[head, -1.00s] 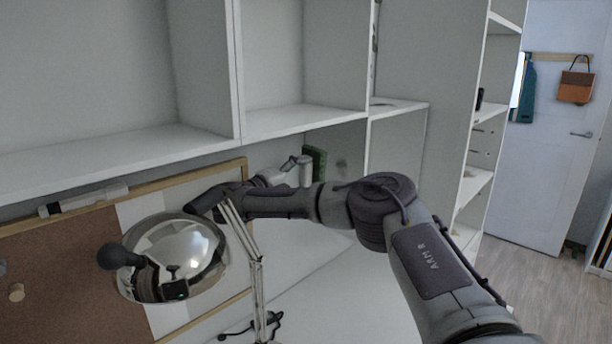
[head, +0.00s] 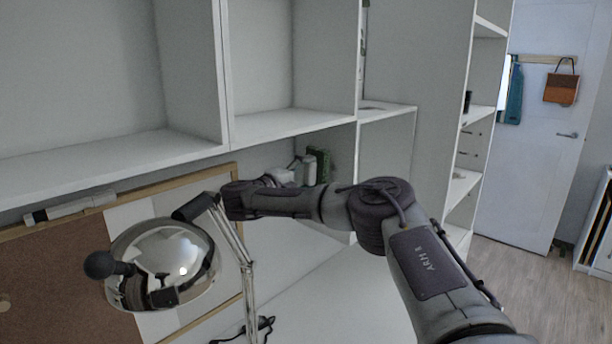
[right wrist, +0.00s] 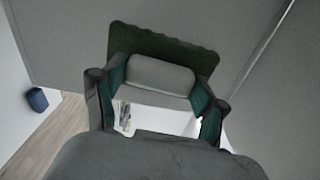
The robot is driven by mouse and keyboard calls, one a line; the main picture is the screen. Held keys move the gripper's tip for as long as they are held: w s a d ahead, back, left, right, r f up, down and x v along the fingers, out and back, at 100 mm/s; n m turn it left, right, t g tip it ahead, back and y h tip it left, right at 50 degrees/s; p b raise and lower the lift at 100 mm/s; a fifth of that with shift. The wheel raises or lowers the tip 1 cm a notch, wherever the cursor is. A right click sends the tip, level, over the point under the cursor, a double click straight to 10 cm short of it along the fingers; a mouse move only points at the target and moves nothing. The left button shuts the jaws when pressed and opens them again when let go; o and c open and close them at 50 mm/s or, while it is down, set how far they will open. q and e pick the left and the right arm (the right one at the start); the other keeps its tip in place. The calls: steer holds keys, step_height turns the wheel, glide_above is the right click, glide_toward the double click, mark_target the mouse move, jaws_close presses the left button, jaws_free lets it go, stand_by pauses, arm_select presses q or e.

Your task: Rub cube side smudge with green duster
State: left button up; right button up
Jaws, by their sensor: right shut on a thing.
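The green duster (head: 323,162) is upright under the shelf, against or very near the grey side panel (head: 385,160); I cannot tell whether it touches. My right gripper (head: 309,172) is shut on the duster's pale grey handle. In the right wrist view, the gripper (right wrist: 155,86) has a finger on each side of the grey handle (right wrist: 150,72), and the dark green pad (right wrist: 150,43) spreads beyond it, facing a grey panel. No smudge shows now; the duster may hide it. My left gripper is not in view.
A shiny desk lamp (head: 165,262) with a thin arm stands in front, close to my right forearm. White shelves (head: 290,120) overhang the hand. A cork and white board (head: 60,265) leans behind. The white desktop (head: 340,305) is mostly clear.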

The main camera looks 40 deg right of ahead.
mark_target(321, 173)
steer(key=shift+w+d, duration=0.1)
steer(key=shift+d, duration=0.85)
stand_by(0.3)
steer(key=shift+s+d+r+p, duration=0.15)
steer(key=shift+s+p, duration=0.45)
steer(key=shift+s, duration=1.45)
steer(key=shift+w+p, duration=0.1)
steer(key=shift+p, duration=0.2)
steer(key=shift+w+b, duration=0.75)
steer(key=shift+w, duration=1.2)
